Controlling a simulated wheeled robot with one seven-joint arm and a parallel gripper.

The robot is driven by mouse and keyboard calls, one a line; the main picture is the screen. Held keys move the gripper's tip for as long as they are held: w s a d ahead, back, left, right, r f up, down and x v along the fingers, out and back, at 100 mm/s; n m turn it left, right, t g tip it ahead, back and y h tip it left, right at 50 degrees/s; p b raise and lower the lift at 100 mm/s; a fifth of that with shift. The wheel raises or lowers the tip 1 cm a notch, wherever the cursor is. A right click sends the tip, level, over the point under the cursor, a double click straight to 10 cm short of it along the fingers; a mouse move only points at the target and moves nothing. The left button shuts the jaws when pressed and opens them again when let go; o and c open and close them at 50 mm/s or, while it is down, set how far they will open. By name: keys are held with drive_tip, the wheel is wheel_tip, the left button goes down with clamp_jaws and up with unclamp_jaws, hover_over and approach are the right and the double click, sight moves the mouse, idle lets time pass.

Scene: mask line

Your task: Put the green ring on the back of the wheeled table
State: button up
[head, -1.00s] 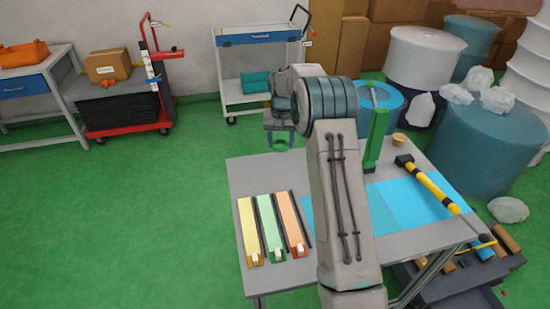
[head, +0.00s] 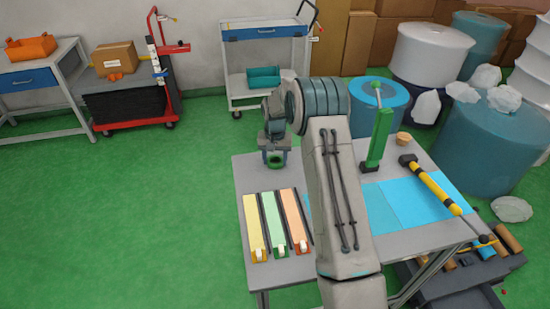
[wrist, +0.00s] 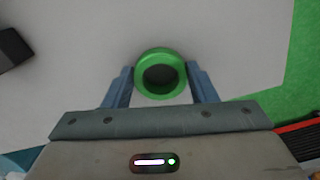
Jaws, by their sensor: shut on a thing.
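The green ring (wrist: 160,91) sits between my two blue-grey fingers in the wrist view, and my gripper (wrist: 160,69) is shut on it. A light grey table top shows beneath it; I cannot tell whether the ring touches it. In the head view the ring (head: 276,164) shows under my gripper (head: 275,156), at the back left corner of the near grey table (head: 300,262). Its wheels are not visible. A grey cart with casters (head: 270,34) and a blue drawer stands farther back by the wall.
Yellow, green and orange strips (head: 275,222) lie at the table's front left. A green upright post (head: 378,140), a small tan cup (head: 403,139), blue sheets (head: 395,203) and a yellow-black mallet (head: 435,185) are to the right. Large rolls stand behind.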

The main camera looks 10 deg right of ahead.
drive_tip(key=o, duration=1)
drive_tip(key=shift+f, duration=0.1)
drive_tip(key=shift+c, duration=0.2)
drive_tip(key=s+r+b, duration=0.1)
drive_tip(key=s+r, duration=0.2)
drive_tip(key=r, duration=0.6)
drive_tip(key=s+r+b, duration=0.1)
drive_tip(key=s+r, duration=0.1)
drive_tip(key=r, duration=0.7)
drive_tip(key=s+r+n+t, duration=0.2)
drive_tip(key=s+r, duration=0.4)
drive_tip(key=s, duration=0.6)
drive_tip(key=s+f+n+t, duration=0.1)
drive_tip(key=s, duration=2)
drive_tip(key=shift+s+f, duration=0.2)
drive_tip(key=shift+f, duration=0.2)
